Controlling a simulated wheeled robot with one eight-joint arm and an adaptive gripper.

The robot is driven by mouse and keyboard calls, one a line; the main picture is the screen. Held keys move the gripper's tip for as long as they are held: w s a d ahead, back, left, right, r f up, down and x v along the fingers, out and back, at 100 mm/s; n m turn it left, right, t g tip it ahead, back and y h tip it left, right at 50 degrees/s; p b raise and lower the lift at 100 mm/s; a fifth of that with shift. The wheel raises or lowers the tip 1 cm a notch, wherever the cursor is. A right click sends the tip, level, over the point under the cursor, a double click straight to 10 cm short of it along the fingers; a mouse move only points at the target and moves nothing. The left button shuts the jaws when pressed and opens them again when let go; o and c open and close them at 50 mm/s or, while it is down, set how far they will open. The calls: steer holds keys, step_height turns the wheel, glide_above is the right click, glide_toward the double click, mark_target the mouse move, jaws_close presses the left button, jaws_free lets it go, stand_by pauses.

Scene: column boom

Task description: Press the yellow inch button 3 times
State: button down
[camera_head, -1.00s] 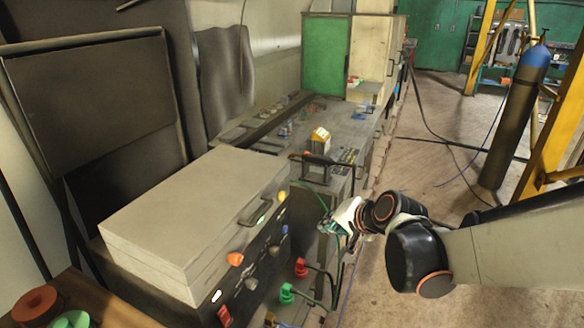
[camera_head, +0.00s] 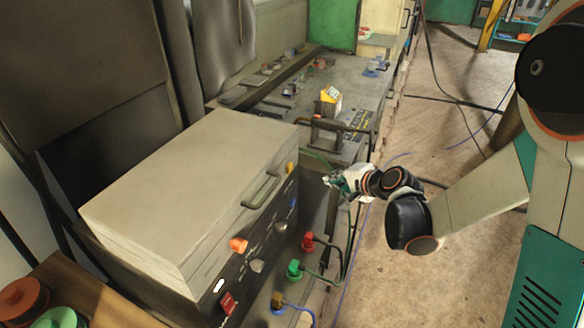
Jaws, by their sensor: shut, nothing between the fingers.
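A grey box-shaped machine (camera_head: 170,190) stands at the left with its dark control panel facing right. A small yellow button (camera_head: 290,168) shows near the far end of that panel; its label is too small to read. My gripper (camera_head: 327,181) is shut and empty, a little to the right of the yellow button and apart from it in the picture. The fingers point left toward the panel. The exact gap between fingertips and button cannot be told from this view.
The panel also bears an orange knob (camera_head: 238,245), a blue knob (camera_head: 291,203), a grey knob (camera_head: 257,266) and a red switch (camera_head: 228,304). Red (camera_head: 308,241) and green (camera_head: 294,269) plugs with cables stand below. A dark workbench (camera_head: 345,95) lies behind.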

steer(key=w+a, duration=0.3)
steer(key=a, duration=0.5)
steer(key=shift+a, duration=0.2)
steer(key=shift+a, duration=0.15)
stand_by(1.4)
steer(key=shift+w+a, duration=0.15)
steer(key=shift+a, duration=0.05)
steer(key=shift+w+a, duration=0.15)
steer(key=shift+a, duration=0.35)
stand_by(0.8)
stand_by(0.4)
steer(key=shift+s+d, duration=0.35)
steer(key=shift+d, duration=0.55)
steer(key=shift+s+d+b, duration=0.15)
steer(key=shift+s+d, duration=0.1)
steer(key=shift+d, duration=0.55)
steer(key=shift+s+d+b, duration=0.1)
steer(key=shift+s+d, duration=0.2)
steer(key=shift+d, duration=0.45)
steer(key=shift+s+d+b, duration=0.15)
steer(key=shift+s+d, duration=0.1)
steer(key=shift+d, duration=0.55)
